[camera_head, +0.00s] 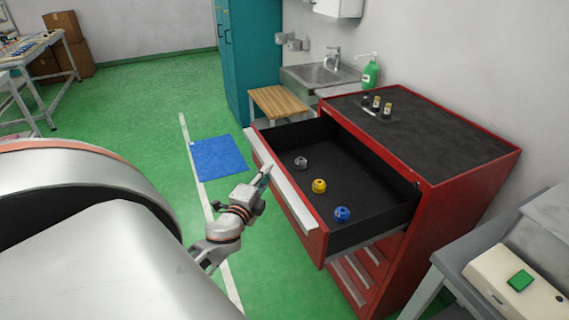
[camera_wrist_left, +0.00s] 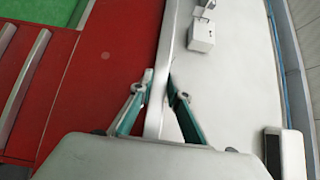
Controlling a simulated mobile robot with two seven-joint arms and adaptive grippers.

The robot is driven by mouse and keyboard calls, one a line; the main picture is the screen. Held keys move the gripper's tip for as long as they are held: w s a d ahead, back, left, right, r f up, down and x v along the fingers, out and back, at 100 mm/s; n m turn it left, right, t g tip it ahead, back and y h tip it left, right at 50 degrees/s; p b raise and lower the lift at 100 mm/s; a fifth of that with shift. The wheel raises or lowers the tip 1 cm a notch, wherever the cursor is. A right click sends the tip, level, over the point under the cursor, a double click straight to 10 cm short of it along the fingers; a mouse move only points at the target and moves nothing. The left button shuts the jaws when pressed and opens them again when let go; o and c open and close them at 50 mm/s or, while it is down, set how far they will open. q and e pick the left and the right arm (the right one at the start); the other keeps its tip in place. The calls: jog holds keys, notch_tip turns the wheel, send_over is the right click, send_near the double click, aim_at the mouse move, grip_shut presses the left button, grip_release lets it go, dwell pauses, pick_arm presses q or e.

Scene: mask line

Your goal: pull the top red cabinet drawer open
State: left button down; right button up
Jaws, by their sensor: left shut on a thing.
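The red cabinet (camera_head: 455,215) stands at the right with its top drawer (camera_head: 365,185) pulled far out toward the left. The drawer has a dark inside, a red front and a pale handle strip (camera_head: 290,195) along its upper front edge. My left gripper (camera_head: 264,178) is at this strip, about midway along the front. In the left wrist view my left gripper (camera_wrist_left: 160,76) has its two teal fingers on either side of the pale handle edge (camera_wrist_left: 157,110), shut on it. The red drawer front (camera_wrist_left: 110,80) shows beside it. My right gripper is out of view.
Inside the drawer lie a grey (camera_head: 301,162), a yellow (camera_head: 319,186) and a blue piece (camera_head: 342,214). Small bottles (camera_head: 376,103) stand on the cabinet top. A bench (camera_head: 520,265) is at the lower right. Green floor with a blue mat (camera_head: 218,158) is clear at the left.

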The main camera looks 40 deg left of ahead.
pick_arm(q)
jog(key=shift+s+a+f, duration=0.15)
jog(key=shift+s+a, duration=0.1)
jog(key=shift+s, duration=0.4)
jog(key=shift+s+a+f, duration=0.1)
jog(key=shift+s+a, duration=0.1)
jog(key=shift+s, duration=0.45)
jog(key=shift+s+a+f, duration=0.15)
jog(key=shift+s+a, duration=0.1)
jog(key=shift+s, duration=0.4)
jog(key=c, duration=2)
grip_release()
jog(key=shift+c, duration=0.2)
jog(key=shift+o, duration=0.3)
jog(key=shift+w+r, duration=0.1)
jog(key=v, duration=0.7)
jog(key=shift+s, duration=0.3)
jog(key=shift+d+r, duration=0.1)
